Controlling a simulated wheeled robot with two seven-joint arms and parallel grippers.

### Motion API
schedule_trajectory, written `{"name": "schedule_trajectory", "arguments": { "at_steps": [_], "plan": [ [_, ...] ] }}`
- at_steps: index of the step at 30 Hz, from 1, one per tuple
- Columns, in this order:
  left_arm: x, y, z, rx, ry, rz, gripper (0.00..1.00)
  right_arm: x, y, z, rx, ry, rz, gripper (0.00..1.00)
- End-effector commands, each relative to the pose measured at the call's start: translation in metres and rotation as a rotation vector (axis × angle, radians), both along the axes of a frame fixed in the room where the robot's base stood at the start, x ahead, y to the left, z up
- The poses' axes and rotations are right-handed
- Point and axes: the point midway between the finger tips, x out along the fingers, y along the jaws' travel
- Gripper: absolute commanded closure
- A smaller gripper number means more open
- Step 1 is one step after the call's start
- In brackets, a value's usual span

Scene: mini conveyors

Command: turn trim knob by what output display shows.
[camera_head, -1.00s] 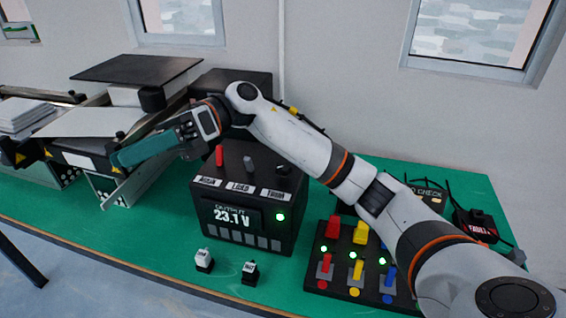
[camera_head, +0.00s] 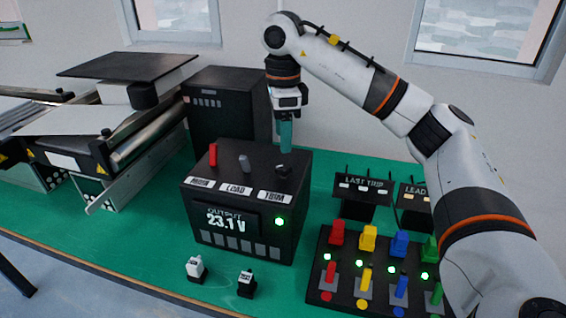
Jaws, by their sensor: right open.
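The black output box (camera_head: 196,248) stands on the green bench. Its output display (camera_head: 227,219) reads 23.1 V, with a green light (camera_head: 280,221) lit beside it. On the box top are a red lever (camera_head: 213,154), a grey lever (camera_head: 244,162) and the black trim knob (camera_head: 283,172) above the TRIM label. My right gripper (camera_head: 286,150) points straight down, with its teal fingertips just over or behind the trim knob. It is open, with the fingers lined up from this view. Whether they touch the knob cannot be told. My left gripper is not in view.
A panel (camera_head: 316,285) with coloured switches and green lights stands at the right, with LAST TRIP (camera_head: 362,200) and LEAD signs behind it. A conveyor (camera_head: 132,147) is at the left. A tall black box (camera_head: 222,112) stands behind.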

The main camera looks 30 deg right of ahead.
Motion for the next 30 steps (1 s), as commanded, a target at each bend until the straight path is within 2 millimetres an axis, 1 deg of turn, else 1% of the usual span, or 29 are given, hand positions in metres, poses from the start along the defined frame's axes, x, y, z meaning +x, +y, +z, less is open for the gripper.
{"name": "schedule_trajectory", "arguments": {
  "at_steps": [1, 3, 6, 10, 15, 23, 24, 26, 30],
  "plan": [
    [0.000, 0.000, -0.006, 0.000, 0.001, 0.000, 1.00, -0.001, 0.000, -0.015, 0.001, 0.004, 0.001, 0.44],
    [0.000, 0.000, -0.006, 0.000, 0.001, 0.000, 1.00, -0.001, 0.000, -0.027, 0.002, 0.004, 0.000, 0.44],
    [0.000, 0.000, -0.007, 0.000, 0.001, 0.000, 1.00, -0.001, 0.000, -0.044, 0.001, 0.003, 0.000, 0.44],
    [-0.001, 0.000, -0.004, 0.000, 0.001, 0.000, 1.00, 0.000, 0.000, -0.059, 0.001, 0.000, -0.001, 0.44],
    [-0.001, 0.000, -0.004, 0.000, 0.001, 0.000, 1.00, 0.000, 0.000, -0.069, 0.001, -0.002, 0.001, 0.44],
    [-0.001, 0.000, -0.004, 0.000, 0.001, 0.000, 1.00, 0.000, 0.001, -0.071, 0.002, -0.002, 0.001, 0.44],
    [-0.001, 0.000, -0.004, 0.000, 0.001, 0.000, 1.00, 0.000, 0.001, -0.071, 0.002, -0.002, 0.001, 0.47],
    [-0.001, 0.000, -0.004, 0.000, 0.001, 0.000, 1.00, 0.000, 0.001, -0.070, 0.002, -0.002, 0.001, 0.57],
    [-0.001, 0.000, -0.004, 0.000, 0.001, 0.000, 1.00, 0.000, 0.001, -0.070, 0.003, -0.001, 0.001, 0.80]
  ]
}}
